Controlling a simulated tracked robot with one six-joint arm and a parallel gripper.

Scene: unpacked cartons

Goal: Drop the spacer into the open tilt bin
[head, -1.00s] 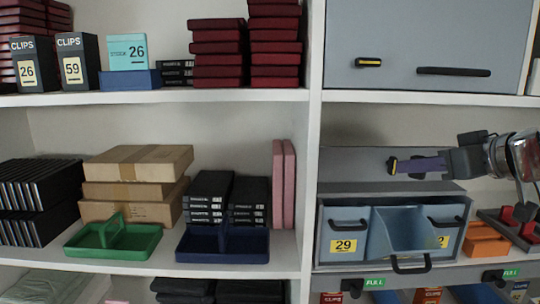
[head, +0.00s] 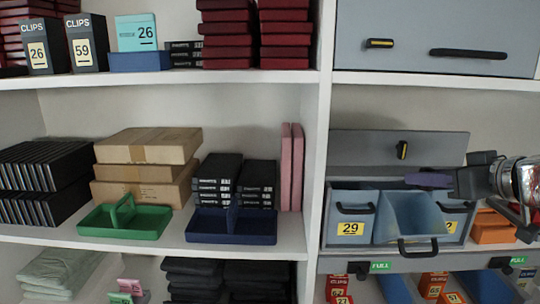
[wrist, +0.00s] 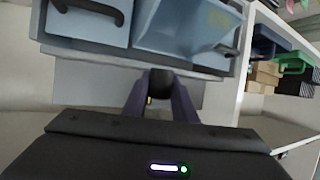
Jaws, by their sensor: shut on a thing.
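The open tilt bin (head: 397,222) is the pale blue middle bin in the right shelf unit, tipped forward with its black handle low at the front. My gripper (head: 420,179) is just above and behind its open mouth. In the wrist view, the purple fingers of my gripper (wrist: 158,88) are shut on a small dark piece, the spacer (wrist: 158,80); its exact shape is hard to make out. The bin also shows in the wrist view (wrist: 180,28), at the top beyond the fingertips. In the head view the spacer cannot be made out.
A shut bin labelled 29 (head: 349,214) stands left of the open one, another shut bin (head: 456,216) right of it. A grey panel with a black-yellow latch (head: 370,149) is behind the gripper. An orange container (head: 492,228) sits farther right.

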